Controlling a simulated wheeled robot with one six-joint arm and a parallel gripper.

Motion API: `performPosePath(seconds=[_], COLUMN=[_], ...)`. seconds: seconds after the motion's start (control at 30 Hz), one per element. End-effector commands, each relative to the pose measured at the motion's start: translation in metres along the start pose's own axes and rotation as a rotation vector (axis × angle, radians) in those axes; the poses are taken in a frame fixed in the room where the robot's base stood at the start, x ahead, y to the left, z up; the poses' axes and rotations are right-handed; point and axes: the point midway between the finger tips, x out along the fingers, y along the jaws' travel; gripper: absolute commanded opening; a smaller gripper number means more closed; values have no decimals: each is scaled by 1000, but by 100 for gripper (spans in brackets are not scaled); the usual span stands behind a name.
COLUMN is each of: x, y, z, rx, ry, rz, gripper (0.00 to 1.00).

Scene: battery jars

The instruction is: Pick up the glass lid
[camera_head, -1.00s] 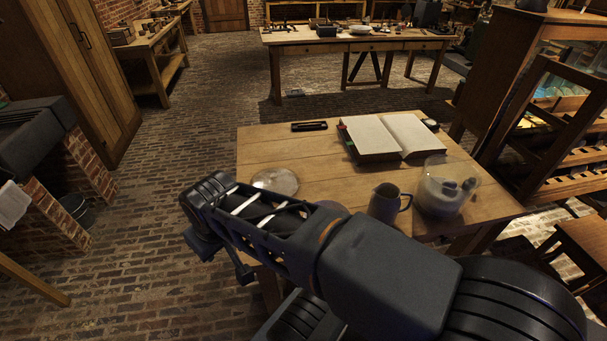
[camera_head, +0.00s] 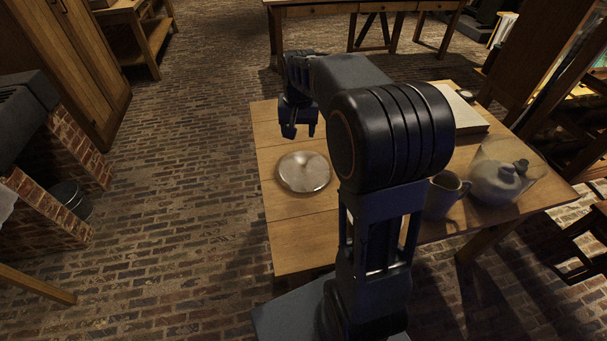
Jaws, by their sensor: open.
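The glass lid (camera_head: 303,172) is a round, clear disc with a small knob in its middle. It lies flat on the left part of the wooden table (camera_head: 300,232). My gripper (camera_head: 298,134) is open and empty, pointing down. In the picture it shows just above the lid's far edge, apart from the lid. My arm hides the middle of the table.
A jug (camera_head: 444,196) stands right of my arm. A glass jar (camera_head: 503,178) with a pale vessel inside stands further right. The table's left front corner is clear.

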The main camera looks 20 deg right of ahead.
Motion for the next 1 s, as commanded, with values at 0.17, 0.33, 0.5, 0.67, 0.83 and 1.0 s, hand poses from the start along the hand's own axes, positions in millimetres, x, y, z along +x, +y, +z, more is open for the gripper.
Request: performPosePath(seconds=[0.17, 0.33, 0.5, 0.67, 0.83, 1.0], x=[48, 72, 98, 127, 151, 163], y=[11, 17, 19, 20, 20, 20], z=[-48, -70, -76, -73, -71, -69], rx=[112, 170, 188, 188, 187, 187], ry=[-57, -85, -97, -97, -96, -94], rz=[21, 32, 36, 36, 36, 35], gripper=[62, 62, 62, 62, 62, 62])
